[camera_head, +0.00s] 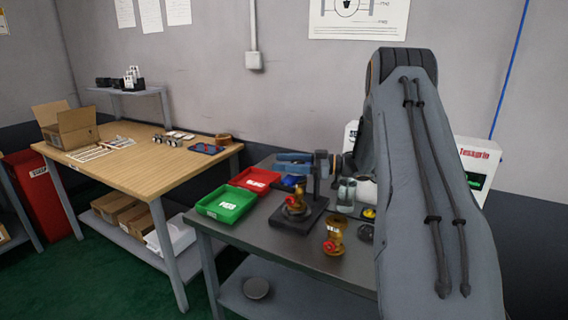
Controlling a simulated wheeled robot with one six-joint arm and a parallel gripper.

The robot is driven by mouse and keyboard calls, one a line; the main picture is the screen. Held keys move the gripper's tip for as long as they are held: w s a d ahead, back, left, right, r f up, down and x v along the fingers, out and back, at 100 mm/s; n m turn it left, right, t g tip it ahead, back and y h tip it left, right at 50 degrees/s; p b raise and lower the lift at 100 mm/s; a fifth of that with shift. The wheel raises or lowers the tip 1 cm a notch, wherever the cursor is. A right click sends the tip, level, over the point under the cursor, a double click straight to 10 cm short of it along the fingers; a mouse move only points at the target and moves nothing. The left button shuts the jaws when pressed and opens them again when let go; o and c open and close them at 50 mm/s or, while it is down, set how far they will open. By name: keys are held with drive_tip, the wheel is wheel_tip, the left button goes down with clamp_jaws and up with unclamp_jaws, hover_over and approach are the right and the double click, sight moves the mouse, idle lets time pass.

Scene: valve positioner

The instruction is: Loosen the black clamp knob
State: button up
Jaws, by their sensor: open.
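A dark stand (318,180) with an upright post rises from the grey workbench (325,262). A brass valve with a red part (296,203) sits on the stand's base. A dark block (321,157) is at the top of the post. The black clamp knob is too small to make out for sure; it may be part of this dark stand. My grey arm (430,180) fills the right side and hides the bench's right part. My gripper is not visible.
A second brass valve (334,238) stands at the bench's front. A green bin (226,204) and a red bin (255,180) are on the left, with a glass jar (346,194) and a dark round piece (366,233) near my arm. A wooden table (140,170) stands further left.

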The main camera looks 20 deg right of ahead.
drive_tip(key=b+v, duration=0.2)
drive_tip(key=v, duration=0.5)
drive_tip(key=shift+s+d, duration=0.15)
drive_tip(key=shift+d, duration=0.2)
